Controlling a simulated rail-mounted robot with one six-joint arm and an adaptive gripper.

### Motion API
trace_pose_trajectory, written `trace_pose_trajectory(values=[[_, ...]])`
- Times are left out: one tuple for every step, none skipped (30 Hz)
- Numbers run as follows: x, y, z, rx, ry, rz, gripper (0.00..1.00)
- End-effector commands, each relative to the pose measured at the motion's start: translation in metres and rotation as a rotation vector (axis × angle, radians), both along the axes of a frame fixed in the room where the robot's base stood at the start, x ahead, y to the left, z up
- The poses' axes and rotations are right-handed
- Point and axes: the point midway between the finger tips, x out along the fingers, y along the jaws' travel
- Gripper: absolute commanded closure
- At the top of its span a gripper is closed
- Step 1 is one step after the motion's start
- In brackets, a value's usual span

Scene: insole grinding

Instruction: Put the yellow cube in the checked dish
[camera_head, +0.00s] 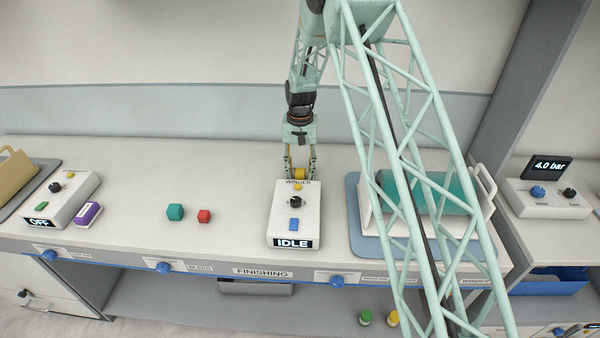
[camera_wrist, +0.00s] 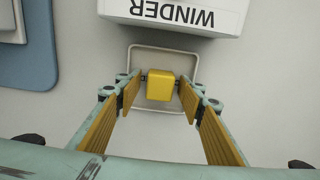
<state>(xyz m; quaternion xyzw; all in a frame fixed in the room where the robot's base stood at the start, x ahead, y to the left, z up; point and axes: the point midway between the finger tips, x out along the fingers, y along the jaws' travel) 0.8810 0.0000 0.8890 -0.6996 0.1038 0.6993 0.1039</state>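A yellow cube (camera_wrist: 160,88) is between the two finger pads of my gripper (camera_wrist: 160,94) in the wrist view. A narrow gap shows on each side of the cube, so my gripper looks open around or just above it. A pale rounded-square rim (camera_wrist: 164,47) surrounds the cube; I cannot tell whether it is a shallow tray or a mark. In the head view the yellow cube (camera_head: 300,174) is partly hidden by my gripper (camera_head: 300,172), right behind the WINDER box. I cannot make out a checked dish in either view.
The white WINDER box (camera_head: 291,213) reads IDLE, just in front of my gripper. A teal roller (camera_head: 425,193) stands right. Bench between is clear.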

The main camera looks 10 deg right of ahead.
Motion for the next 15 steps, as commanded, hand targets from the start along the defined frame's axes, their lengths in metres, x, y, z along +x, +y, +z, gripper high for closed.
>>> trace_pose_trajectory(values=[[0.0, 0.0, 0.0001, 0.0, 0.0, 0.0, 0.64], [0.0, 0.0, 0.0001, 0.0, 0.0, 0.0, 0.64], [0.0, 0.0, 0.0, 0.0, 0.0, 0.0, 0.64], [0.0, 0.0, 0.0, 0.0, 0.0, 0.0, 0.64], [0.0, 0.0, 0.0, 0.0, 0.0, 0.0, 0.64], [0.0, 0.0, 0.0001, 0.0, 0.0, 0.0, 0.64], [0.0, 0.0, 0.0003, 0.0, 0.0, 0.0, 0.64], [0.0, 0.0, 0.0005, 0.0, 0.0, 0.0, 0.64], [0.0, 0.0, 0.0011, 0.0, 0.0, 0.0, 0.64], [0.0, 0.0, 0.0016, 0.0, 0.0, 0.0, 0.64], [0.0, 0.0, 0.0023, 0.0, 0.0, 0.0, 0.64], [0.0, 0.0, 0.0034, 0.0, 0.0, 0.0, 0.64], [0.0001, 0.0, 0.0046, 0.0, 0.0, 0.0, 0.64], [0.0003, 0.0, 0.0065, 0.0, -0.001, 0.0, 0.64], [0.0004, 0.0, 0.0091, 0.0, -0.001, 0.0, 0.64]])
